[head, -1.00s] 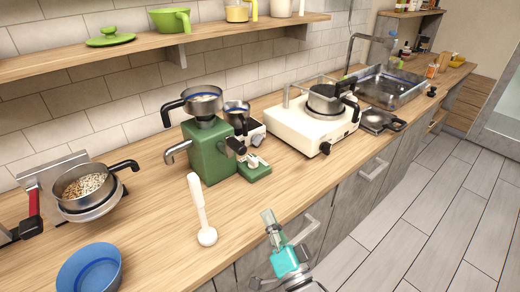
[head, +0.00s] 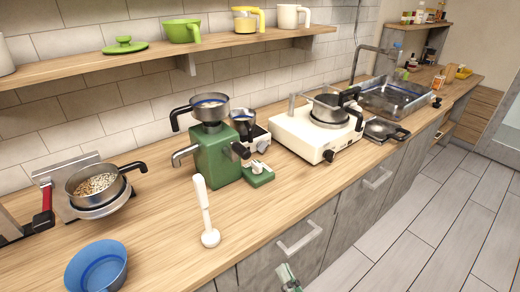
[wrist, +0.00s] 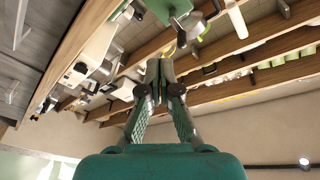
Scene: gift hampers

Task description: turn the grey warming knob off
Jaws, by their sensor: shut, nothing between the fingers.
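A small white warmer (head: 262,133) with a small dark pot (head: 243,119) on it stands behind and right of the green coffee machine (head: 217,155). A small greyish knob (head: 262,148) appears to sit on its front, partly crowded by the machine's parts; its setting is too small to read. My gripper (head: 288,277) shows at the bottom edge of the head view, in front of the counter and well away from the knob. In the wrist view my gripper (wrist: 161,72) has its fingers together and empty.
A white stove (head: 308,137) with a black knob and a pot stands to the right, near the sink (head: 393,98). A white utensil (head: 205,212) stands on the counter before the coffee machine. A blue bowl (head: 97,268) is at front left. A shelf (head: 130,58) runs above.

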